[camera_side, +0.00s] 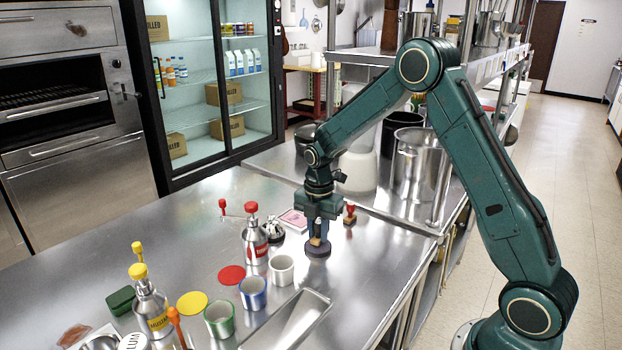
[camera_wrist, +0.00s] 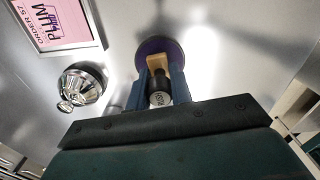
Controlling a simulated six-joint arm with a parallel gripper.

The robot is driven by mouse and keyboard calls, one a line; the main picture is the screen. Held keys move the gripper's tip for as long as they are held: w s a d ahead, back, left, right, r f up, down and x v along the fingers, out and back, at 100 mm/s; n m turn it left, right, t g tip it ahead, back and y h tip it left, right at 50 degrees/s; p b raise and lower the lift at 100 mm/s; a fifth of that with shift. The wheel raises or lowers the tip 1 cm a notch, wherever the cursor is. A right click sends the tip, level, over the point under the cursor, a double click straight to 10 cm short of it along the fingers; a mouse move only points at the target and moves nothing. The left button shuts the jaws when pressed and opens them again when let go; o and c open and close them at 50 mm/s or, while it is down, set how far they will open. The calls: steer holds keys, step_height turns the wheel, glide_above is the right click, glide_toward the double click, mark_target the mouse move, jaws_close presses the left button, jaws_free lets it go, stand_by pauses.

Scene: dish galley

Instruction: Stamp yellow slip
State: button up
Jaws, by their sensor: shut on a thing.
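My gripper (camera_side: 318,229) is shut on a stamp with a wooden part (camera_wrist: 157,62) and a dark, lettered end (camera_wrist: 159,98). The stamp is over a round purple pad with a dark rim (camera_side: 318,251), also in the wrist view (camera_wrist: 160,44). I cannot tell whether the stamp touches the pad. A pink slip (camera_side: 293,219) lies in a frame behind and left of my gripper; the wrist view shows the slip (camera_wrist: 62,14) with "ORDER 57" and a purple "PLUM" on it. I see no yellow slip.
A chrome bell (camera_wrist: 84,86) stands left of the pad. A red-handled stamp (camera_side: 350,214) stands to its right. A red-capped bottle (camera_side: 254,240), a white cup (camera_side: 282,270), a blue cup (camera_side: 253,293) and a sunken tray (camera_side: 290,322) are nearby. The counter's right edge is close.

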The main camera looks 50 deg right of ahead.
steer(key=shift+f, duration=0.6)
stand_by(1.8)
steer(key=shift+r, duration=3.6)
steer(key=w+d, duration=1.2)
steer(key=d, duration=0.1)
steer(key=shift+w+d+f, duration=0.2)
steer(key=shift+w+d, duration=0.05)
steer(key=shift+f, duration=0.2)
steer(key=shift+f, duration=2.8)
